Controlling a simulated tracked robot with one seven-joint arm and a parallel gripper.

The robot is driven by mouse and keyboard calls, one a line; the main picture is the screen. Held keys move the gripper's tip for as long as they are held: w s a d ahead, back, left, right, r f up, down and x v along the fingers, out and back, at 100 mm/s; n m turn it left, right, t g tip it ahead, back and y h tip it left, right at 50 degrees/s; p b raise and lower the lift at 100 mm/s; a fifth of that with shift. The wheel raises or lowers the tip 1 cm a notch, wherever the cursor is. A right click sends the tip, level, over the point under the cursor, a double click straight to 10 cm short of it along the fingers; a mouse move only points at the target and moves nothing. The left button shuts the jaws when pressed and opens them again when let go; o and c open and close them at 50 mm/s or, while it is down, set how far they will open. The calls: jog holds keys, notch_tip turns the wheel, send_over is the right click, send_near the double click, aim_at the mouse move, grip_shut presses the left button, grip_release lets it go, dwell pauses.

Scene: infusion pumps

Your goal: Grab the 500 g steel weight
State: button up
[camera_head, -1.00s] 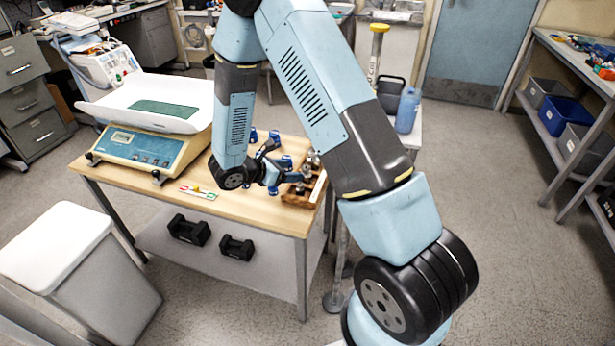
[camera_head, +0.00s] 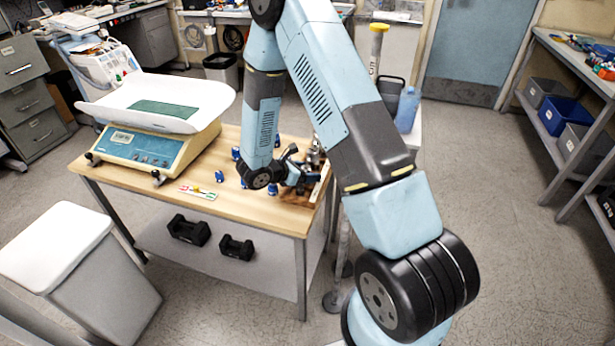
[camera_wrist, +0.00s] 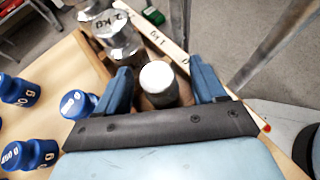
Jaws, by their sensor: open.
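In the wrist view my gripper (camera_wrist: 160,72) is open, its two blue fingers on either side of a small steel weight (camera_wrist: 159,84) with a bright round top. I see gaps beside the weight, and its mass label is not visible. A larger steel weight (camera_wrist: 117,35) marked 2 KG stands just beyond it, with another steel one (camera_wrist: 90,8) behind. They stand in a wooden rack (camera_wrist: 165,42) with a lettered edge. In the head view my gripper (camera_head: 303,174) is low at the rack (camera_head: 296,197), partly hiding it.
Several blue weights (camera_wrist: 20,90) stand left of the rack on the wooden table (camera_head: 240,208). A baby scale (camera_head: 150,140) fills the table's left side, with a small coloured card (camera_head: 198,192) in front. Dumbbells (camera_head: 188,230) lie on the shelf below.

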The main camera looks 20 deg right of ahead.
jog(key=shift+c, duration=0.2)
grip_shut()
dwell(0.3)
jog(key=shift+r, duration=0.1)
